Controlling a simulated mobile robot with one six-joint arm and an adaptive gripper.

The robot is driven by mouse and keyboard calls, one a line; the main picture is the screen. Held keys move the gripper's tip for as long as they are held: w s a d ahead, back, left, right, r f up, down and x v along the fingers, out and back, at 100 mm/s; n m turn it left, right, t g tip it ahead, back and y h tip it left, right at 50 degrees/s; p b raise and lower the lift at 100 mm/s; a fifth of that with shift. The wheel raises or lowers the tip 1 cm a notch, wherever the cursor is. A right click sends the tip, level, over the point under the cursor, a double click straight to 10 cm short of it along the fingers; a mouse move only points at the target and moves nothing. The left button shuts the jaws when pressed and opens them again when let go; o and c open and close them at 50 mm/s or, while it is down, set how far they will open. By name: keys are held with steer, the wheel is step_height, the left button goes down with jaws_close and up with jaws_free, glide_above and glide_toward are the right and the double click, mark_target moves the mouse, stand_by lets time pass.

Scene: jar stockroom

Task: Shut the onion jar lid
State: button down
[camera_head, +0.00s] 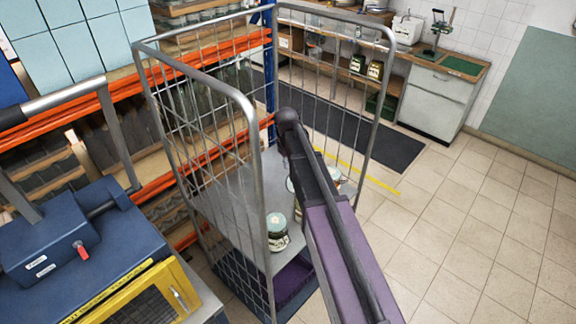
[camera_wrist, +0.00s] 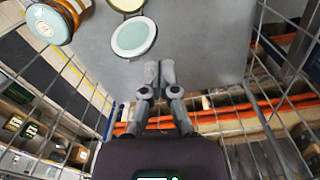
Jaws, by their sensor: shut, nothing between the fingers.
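Several jars stand on the grey shelf of a wire roll cage. In the head view one jar (camera_head: 278,240) with a pale green top stands near the shelf's front; others are partly hidden behind my arm. In the wrist view a pale green disc-shaped lid (camera_wrist: 134,38) with a white rim lies close beside a cream-rimmed jar (camera_wrist: 125,4), cut off by the top edge. I cannot tell which is the onion jar. My gripper (camera_wrist: 153,66) is shut and empty, its tips just short of the pale lid.
The cage's wire sides (camera_head: 215,165) rise around the shelf (camera_head: 235,205). Orange-beamed racking (camera_head: 165,175) stands left of it, a blue machine (camera_head: 80,240) at the lower left. Open tiled floor (camera_head: 470,230) lies to the right.

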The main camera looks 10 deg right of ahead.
steer(key=w+n, duration=0.2)
steer(key=w, duration=0.9)
steer(key=shift+a+n, duration=0.4)
steer(key=shift+a, duration=0.05)
steer(key=shift+f, duration=0.25)
step_height(320, 180, down, 10)
steer(key=b, duration=1)
steer(key=shift+s+d+r+p, duration=0.25)
steer(key=shift+s+d+r, duration=0.15)
steer(key=shift+s, duration=0.15)
steer(key=shift+s+d+r+p, duration=0.25)
steer(key=shift+s+d, duration=0.1)
steer(key=shift+s, duration=0.25)
steer(key=shift+s+d+r+p, duration=0.25)
steer(key=shift+s+d+r, duration=0.15)
steer(key=shift+s, duration=0.15)
steer(key=shift+s+a, duration=0.1)
steer(key=shift+a, duration=0.05)
